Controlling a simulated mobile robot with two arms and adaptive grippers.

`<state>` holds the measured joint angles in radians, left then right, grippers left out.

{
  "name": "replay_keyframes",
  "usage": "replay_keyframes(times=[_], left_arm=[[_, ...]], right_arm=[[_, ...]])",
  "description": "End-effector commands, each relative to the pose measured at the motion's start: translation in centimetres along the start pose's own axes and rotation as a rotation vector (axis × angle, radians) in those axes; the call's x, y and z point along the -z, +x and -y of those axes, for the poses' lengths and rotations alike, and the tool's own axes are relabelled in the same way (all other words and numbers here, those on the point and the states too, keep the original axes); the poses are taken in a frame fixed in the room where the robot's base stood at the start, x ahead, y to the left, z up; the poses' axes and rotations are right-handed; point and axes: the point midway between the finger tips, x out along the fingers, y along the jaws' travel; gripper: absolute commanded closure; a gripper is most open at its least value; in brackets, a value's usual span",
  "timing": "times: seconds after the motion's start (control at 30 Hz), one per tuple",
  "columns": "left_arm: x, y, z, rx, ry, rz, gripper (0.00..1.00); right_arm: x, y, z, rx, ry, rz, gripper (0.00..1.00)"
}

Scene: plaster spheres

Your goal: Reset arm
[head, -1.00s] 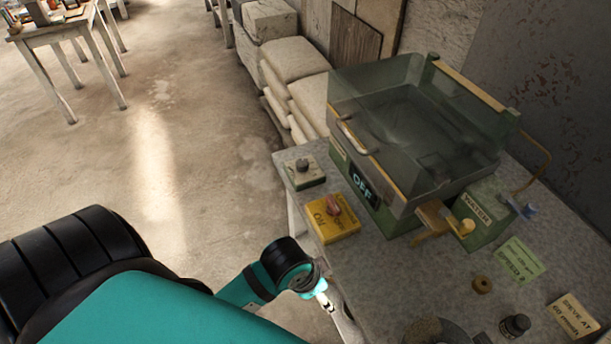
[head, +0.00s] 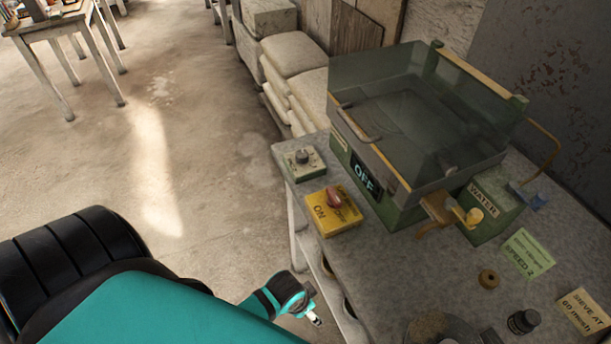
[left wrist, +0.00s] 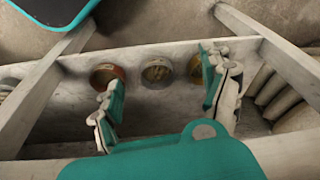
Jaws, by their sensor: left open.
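My left gripper (head: 314,318) is low beside the front edge of the worktable in the head view, and it holds nothing that I can see. In the left wrist view its two teal and white fingers (left wrist: 165,115) stand wide apart. Beyond them is a shelf under the table with several round containers (left wrist: 157,73). The fingers appear apart from these containers, though the right finger partly covers one. My right gripper is not in view.
The worktable (head: 390,270) carries a green machine with a clear cover (head: 415,115) and an OFF display (head: 364,179). A yellow ON switch box (head: 333,211) and a dial box (head: 304,162) sit near its left edge. Open floor (head: 190,130) lies to the left.

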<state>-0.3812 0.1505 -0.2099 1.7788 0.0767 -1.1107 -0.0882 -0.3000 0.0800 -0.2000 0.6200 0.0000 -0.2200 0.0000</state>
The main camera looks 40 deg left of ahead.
Motion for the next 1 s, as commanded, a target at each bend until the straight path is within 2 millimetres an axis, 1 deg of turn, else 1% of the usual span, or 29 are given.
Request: replay_keyframes(times=[0.03,0.2,0.77,0.87,0.97,1.0], left_arm=[[-0.3,0.5,0.0,0.001,-0.002,0.003,0.19],[-0.6,1.2,0.1,0.002,-0.005,0.005,0.19],[-0.7,1.3,0.1,0.002,-0.006,0.007,0.19],[-1.5,2.4,0.1,0.004,-0.012,0.016,0.19],[-3.5,4.9,0.2,0.009,-0.025,0.035,0.19],[-4.7,6.3,0.2,0.012,-0.032,0.047,0.19]], right_arm=[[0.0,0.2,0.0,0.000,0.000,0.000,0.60],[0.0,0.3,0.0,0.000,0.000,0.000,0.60],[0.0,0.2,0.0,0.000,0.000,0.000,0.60],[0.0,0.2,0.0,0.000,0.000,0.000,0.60],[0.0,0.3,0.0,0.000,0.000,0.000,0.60],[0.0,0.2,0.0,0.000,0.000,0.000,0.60]])
